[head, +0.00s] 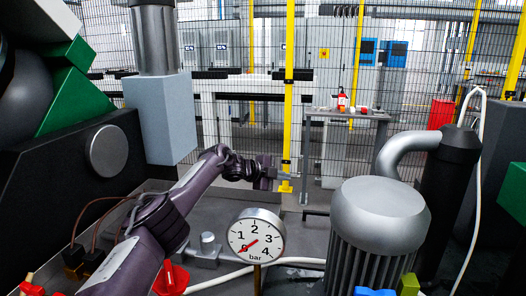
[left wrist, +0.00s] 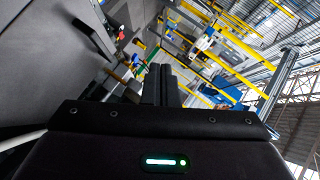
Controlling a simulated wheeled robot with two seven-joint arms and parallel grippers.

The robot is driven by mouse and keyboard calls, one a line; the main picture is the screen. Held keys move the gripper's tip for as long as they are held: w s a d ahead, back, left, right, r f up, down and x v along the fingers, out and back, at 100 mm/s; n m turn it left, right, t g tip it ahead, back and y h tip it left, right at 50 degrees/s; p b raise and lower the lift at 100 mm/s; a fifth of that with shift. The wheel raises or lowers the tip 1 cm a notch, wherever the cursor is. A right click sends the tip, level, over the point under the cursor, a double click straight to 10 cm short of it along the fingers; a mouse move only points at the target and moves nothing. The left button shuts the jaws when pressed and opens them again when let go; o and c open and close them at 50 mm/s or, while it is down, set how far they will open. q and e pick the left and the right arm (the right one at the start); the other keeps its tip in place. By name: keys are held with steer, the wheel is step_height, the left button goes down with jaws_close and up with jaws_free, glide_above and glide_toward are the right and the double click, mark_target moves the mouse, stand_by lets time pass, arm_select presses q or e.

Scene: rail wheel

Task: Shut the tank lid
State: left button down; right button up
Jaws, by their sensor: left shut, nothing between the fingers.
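I cannot make out a tank lid for certain in either view. A silver ribbed cylinder with a domed top (head: 380,208) stands at the right of the head view; I cannot tell whether it belongs to the tank. My left gripper (head: 297,174) is at the end of the purple arm from the lower left, in front of the yellow post and touching nothing I can see. In the left wrist view its fingers (left wrist: 161,84) are together and empty. My right gripper is in neither view.
A round pressure gauge (head: 256,236) stands in front, left of the cylinder. A grey bent pipe (head: 408,146) joins a black column (head: 446,190) at right. A mesh fence with a yellow post (head: 289,75) and a small table (head: 348,114) are behind. Red valve handles (head: 172,278) sit lower left.

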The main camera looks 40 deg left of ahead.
arm_select(q)
steer(key=s+a+r+p, duration=0.2)
steer(key=a+r, duration=0.4)
steer(key=r, duration=0.3)
steer(key=shift+s+a+r, duration=0.15)
steer(key=shift+s+a, duration=0.1)
steer(key=shift+s, duration=0.3)
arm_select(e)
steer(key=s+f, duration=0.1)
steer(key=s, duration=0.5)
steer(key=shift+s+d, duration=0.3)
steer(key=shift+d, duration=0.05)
